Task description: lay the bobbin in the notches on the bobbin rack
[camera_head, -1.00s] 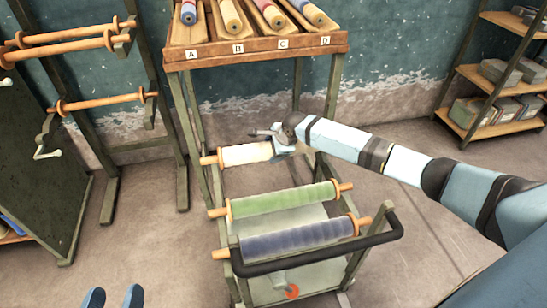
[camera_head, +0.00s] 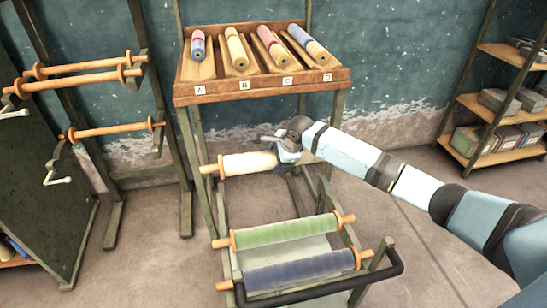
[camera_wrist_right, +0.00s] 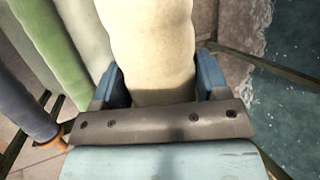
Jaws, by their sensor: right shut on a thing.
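A bobbin wound with cream cloth (camera_head: 246,163) is held level by my right gripper (camera_head: 284,153). Its bare wooden spindle end and flange stick out to the left, and its right end is hidden by the gripper. In the right wrist view the cream roll (camera_wrist_right: 150,40) lies between the two blue fingers of the right gripper (camera_wrist_right: 160,85), which is shut on it. A dark-framed stand (camera_head: 127,120) at the left, possibly the bobbin rack, carries several bare wooden bobbins (camera_head: 75,67). My left gripper is out of view.
A trolley with a black handle (camera_head: 335,286) holds a green roll (camera_head: 287,231) and a blue roll (camera_head: 300,268) below the held bobbin. Behind is a sloped wooden display (camera_head: 262,90) with small rolls and lettered tags. Shelves (camera_head: 480,100) stand at the right.

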